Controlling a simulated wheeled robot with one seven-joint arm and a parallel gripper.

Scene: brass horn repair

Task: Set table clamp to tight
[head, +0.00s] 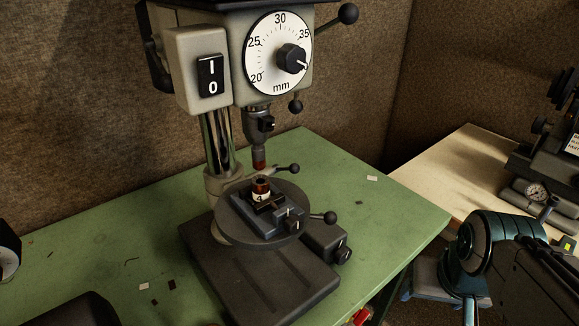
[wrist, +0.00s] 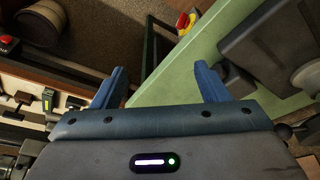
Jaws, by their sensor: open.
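A drill press stands on a green bench, with a round grey table (head: 232,222) around its column. A short lever with a black ball (head: 294,169) sticks out behind the round table. A second ball-ended lever (head: 329,217) sits at the table's right, near the small vise (head: 283,222). I cannot tell for sure which lever is the table clamp, or whether it is tight. My gripper (head: 437,305) is at the lower right in the head view, off the bench's right edge and apart from both levers. In the wrist view my gripper (wrist: 159,67) is open and empty, with two blue fingers.
The green bench top (head: 120,240) has small scraps on it. The press's dark base (head: 275,280) and the black-knobbed feed lever (head: 347,14) stick out. A red and yellow object (wrist: 186,22) is low by the bench.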

